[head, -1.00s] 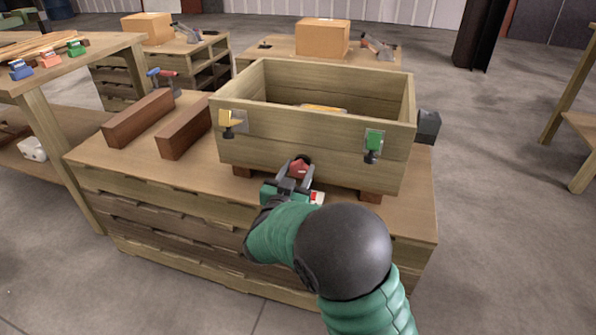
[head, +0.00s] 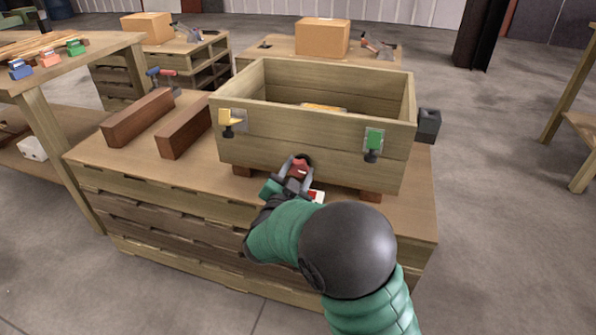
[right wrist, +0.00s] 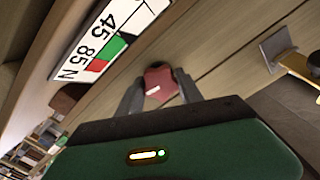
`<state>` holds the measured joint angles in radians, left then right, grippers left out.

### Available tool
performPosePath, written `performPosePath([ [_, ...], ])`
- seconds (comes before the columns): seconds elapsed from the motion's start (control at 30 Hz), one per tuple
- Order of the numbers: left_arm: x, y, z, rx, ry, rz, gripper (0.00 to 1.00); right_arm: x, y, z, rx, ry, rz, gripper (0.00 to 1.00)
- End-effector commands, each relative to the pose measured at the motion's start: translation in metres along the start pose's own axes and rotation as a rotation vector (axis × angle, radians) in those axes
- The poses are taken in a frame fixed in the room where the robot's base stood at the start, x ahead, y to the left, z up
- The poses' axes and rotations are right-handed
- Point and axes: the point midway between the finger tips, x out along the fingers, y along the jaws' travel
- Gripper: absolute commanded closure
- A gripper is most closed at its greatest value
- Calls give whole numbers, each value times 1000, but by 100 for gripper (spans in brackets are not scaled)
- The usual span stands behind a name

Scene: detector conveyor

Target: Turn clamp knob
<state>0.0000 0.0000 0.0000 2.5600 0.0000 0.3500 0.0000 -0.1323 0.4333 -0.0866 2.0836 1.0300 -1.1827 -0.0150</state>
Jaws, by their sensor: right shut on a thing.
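A red clamp knob (head: 301,167) sits low on the front wall of a wooden crate (head: 240,152). My right gripper (head: 299,172) reaches it from the front and is shut on it. In the right wrist view, the red knob (right wrist: 158,82) shows between the two grey fingers (right wrist: 159,92) and has a small white mark. A white gauge label (right wrist: 108,40) with green and red fields and the print "45 85 N" shows near the knob. Only its edge (head: 318,196) shows beside my gripper in the head view. My left gripper is not in view.
A yellow latch (head: 232,117) and a green latch (head: 374,138) are on the crate's front. Two brown blocks (head: 138,118) lie left of the crate on the pallet table (head: 120,160). A dark grey box (head: 428,124) is at the crate's right.

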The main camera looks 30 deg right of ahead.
Motion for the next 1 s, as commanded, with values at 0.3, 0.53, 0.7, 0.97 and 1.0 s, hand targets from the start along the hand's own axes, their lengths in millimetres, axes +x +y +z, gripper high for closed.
performPosePath([
  [0.3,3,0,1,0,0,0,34,-1,1,2,107,-3,2,97],
  [0.53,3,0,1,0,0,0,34,-1,1,2,121,-4,2,97],
  [0.7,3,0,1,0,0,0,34,-1,2,2,120,-4,3,97],
  [0.97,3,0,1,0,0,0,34,0,1,1,120,-3,2,35],
  [1.0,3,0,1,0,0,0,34,0,1,1,120,-2,2,35],
])
